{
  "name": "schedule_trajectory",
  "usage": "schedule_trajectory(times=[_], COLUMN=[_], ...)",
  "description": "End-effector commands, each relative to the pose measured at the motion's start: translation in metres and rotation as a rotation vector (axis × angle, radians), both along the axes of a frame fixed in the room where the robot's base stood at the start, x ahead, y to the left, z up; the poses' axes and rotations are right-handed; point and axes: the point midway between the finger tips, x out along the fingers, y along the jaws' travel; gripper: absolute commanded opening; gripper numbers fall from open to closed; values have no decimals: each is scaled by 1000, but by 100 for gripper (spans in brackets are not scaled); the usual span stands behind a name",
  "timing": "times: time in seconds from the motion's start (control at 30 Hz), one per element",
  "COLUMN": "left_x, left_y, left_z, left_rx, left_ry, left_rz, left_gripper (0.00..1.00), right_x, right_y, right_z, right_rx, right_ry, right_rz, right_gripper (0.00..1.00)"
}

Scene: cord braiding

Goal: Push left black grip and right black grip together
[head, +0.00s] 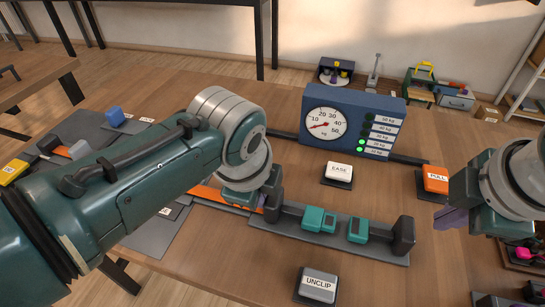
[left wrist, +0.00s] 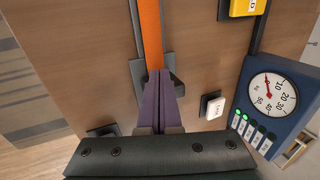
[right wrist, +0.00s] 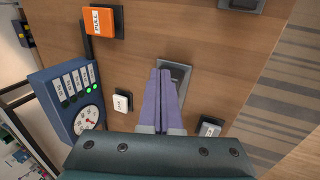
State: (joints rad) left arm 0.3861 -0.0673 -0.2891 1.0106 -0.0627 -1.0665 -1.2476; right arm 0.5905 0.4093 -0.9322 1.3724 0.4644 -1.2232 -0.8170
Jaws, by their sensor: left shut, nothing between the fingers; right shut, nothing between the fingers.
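The left black grip (head: 273,196) stands at the left end of a grey base plate (head: 330,246). The right black grip (head: 403,236) stands at its right end, with two teal blocks (head: 319,220) (head: 357,229) between them. My left gripper (head: 254,199) is shut and empty, low at the outer side of the left grip; touching or apart, I cannot tell. My right gripper (head: 449,217) is shut and empty, to the right of the right grip with a visible gap. In the right wrist view its purple fingers (right wrist: 160,80) cover part of the grey plate (right wrist: 183,72).
An EASE button (head: 339,173), a PULL button (head: 434,179) and an UNCLIP button (head: 317,285) surround the plate. An orange strip (left wrist: 150,35) runs from the plate's left end.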

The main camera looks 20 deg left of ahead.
Motion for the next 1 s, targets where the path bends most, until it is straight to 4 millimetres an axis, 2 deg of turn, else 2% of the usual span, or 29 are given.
schedule_trajectory(times=[0.8, 1.0], left_x=[0, 0], left_y=[-14, -14], left_z=[0, 0], left_rx=[-4, -4], left_ry=[-1, -1], left_rz=[-1, -1], left_gripper=[0, 0], right_x=[0, -1], right_y=[0, 0], right_z=[0, -19], right_rx=[0, 0], right_ry=[0, 4], right_rz=[0, -2], right_gripper=[0, 0])
